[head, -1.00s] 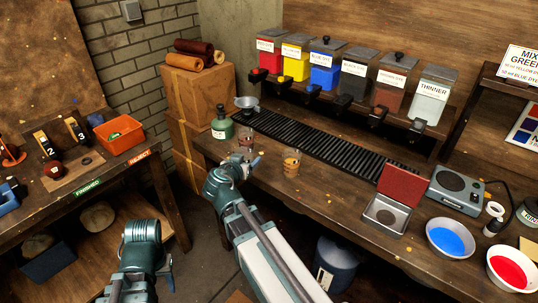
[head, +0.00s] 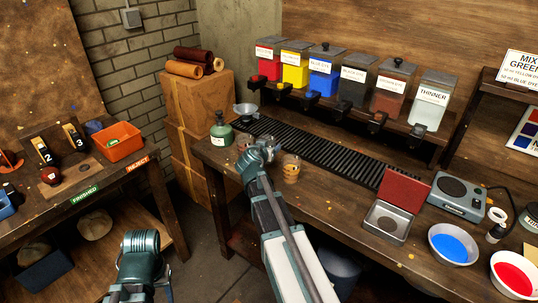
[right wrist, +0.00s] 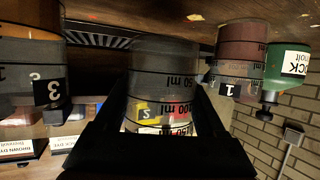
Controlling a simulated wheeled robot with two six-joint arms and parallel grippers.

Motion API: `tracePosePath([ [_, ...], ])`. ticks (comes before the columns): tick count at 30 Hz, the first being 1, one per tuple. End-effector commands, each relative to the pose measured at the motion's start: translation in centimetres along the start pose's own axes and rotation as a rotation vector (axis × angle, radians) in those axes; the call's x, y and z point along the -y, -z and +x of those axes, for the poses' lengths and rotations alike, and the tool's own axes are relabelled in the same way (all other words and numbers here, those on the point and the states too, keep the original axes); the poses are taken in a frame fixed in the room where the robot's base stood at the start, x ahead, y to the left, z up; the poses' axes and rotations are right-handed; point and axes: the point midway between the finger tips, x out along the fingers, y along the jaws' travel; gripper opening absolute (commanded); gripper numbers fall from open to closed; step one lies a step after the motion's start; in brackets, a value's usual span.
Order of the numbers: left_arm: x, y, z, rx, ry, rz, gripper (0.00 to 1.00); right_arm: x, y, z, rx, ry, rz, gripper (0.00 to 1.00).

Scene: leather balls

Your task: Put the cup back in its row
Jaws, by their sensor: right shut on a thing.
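In the right wrist view, which shows the scene upside down, my right gripper (right wrist: 165,115) is shut on a clear measuring cup (right wrist: 165,65) with ml marks; a "2" shows through it. Whether its base touches the bench is unclear. Cup 3 (right wrist: 30,80), with brown content, is on the left of that view; cup 1 (right wrist: 240,60), with reddish content, is on the right. In the head view, my right gripper (head: 263,152) is between cup 1 (head: 244,143) and cup 3 (head: 291,168), its held cup mostly hidden. My left arm shows low left; its jaws are unclear.

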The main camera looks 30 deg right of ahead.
Motion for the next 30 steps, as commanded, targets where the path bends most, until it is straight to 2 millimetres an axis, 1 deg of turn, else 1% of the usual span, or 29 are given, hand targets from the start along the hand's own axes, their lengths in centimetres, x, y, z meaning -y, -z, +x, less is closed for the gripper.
tracePosePath([
  [1, 0.0, 0.0, 0.4, 0.0, 0.0, 0.0, 0.5, -0.1, -0.1, 0.8, 0.0, -0.002, 0.0, 0.07],
  [3, -0.2, 0.1, 1.7, 0.0, 0.0, 0.0, 0.5, -0.1, -1.4, 1.1, 0.0, -0.001, -0.001, 0.07],
  [6, -0.3, 0.2, 3.1, 0.0, 0.0, 0.0, 0.5, -0.1, -2.7, 1.6, 0.0, -0.001, -0.001, 0.07],
  [8, -0.3, 0.2, 3.6, 0.0, 0.0, 0.001, 0.5, -0.1, -3.2, 1.8, 0.0, -0.001, -0.001, 0.07],
  [10, -0.4, 0.2, 3.8, 0.0, 0.0, 0.001, 0.5, -0.1, -3.4, 1.8, 0.0, -0.001, 0.0, 0.07],
  [17, -0.3, 0.2, 3.5, 0.0, 0.0, 0.001, 0.5, -0.1, -3.1, 1.7, 0.0, -0.001, 0.0, 0.07],
  [22, -0.4, 0.2, 4.0, 0.0, 0.0, 0.001, 0.5, -0.1, -3.6, 1.9, 0.0, -0.001, 0.0, 0.07],
  [23, -0.4, 0.2, 3.9, 0.0, 0.0, 0.001, 0.5, -0.1, -3.4, 1.8, 0.0, -0.001, 0.0, 0.78],
  [24, -0.4, 0.2, 3.8, 0.0, 0.0, 0.001, 0.5, -0.1, -3.4, 1.8, 0.0, -0.001, 0.0, 0.85],
  [26, -0.4, 0.2, 3.8, 0.0, 0.0, 0.001, 0.5, -0.1, -3.4, 1.8, 0.0, -0.001, 0.0, 0.96],
  [27, -0.4, 0.2, 3.8, 0.0, 0.0, 0.001, 0.5, -0.1, -3.4, 1.8, 0.0, -0.001, 0.0, 1.0],
  [30, -0.4, 0.2, 3.8, 0.0, 0.0, 0.001, 0.5, -0.1, -3.4, 1.8, 0.0, -0.001, 0.0, 1.0],
])
